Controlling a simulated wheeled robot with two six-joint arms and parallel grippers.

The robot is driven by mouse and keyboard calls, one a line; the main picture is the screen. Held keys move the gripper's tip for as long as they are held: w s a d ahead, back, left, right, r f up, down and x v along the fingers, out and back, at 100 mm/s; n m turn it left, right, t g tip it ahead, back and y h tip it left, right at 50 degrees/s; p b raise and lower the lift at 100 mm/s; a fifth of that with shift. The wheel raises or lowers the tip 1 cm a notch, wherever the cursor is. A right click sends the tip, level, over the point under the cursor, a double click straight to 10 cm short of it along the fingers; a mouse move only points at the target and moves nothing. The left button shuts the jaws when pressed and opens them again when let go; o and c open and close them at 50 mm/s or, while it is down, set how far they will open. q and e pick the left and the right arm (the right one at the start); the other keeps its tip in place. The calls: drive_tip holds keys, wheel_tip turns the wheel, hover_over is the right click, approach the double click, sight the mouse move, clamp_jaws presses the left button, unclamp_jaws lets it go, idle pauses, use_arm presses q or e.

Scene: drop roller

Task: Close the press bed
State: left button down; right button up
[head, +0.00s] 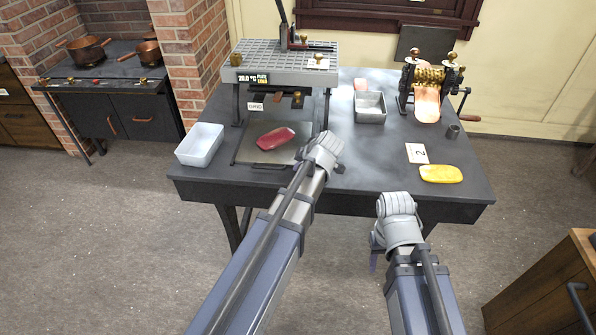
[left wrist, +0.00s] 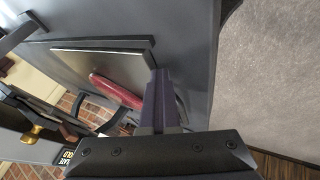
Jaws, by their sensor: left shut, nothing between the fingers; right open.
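The press (head: 280,65) stands at the back left of the dark table, with a grey slotted top and a display. Its flat metal bed (head: 245,155) sticks out in front at table level and also shows in the left wrist view (left wrist: 100,62). A red slab (head: 276,139) lies on the bed. My left gripper (left wrist: 160,100) is shut and empty, its fingertips close to the bed's edge; I cannot tell whether they touch. In the head view, my left wrist hides the bed's right front corner. My right gripper (head: 374,261) is open in front of the table's front edge, its fingers mostly hidden.
A pale plastic tub (head: 200,145) stands left of the bed. To the right are a grey metal tin (head: 370,107), a brass roller machine (head: 428,80) with a side crank, a card marked 2 (head: 417,153) and a yellow slab (head: 441,174). The table's middle is clear.

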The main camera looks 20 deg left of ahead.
sight(302, 131)
use_arm(q)
drive_tip(key=w+a, duration=0.1)
drive_tip(key=w, duration=0.5)
drive_tip(key=w+a, duration=0.2)
drive_tip(key=w, duration=0.4)
drive_tip(key=w+a, duration=0.1)
drive_tip(key=w, duration=0.5)
drive_tip(key=shift+w+a, duration=0.25)
drive_tip(key=shift+w, duration=0.1)
drive_tip(key=shift+s, duration=0.1)
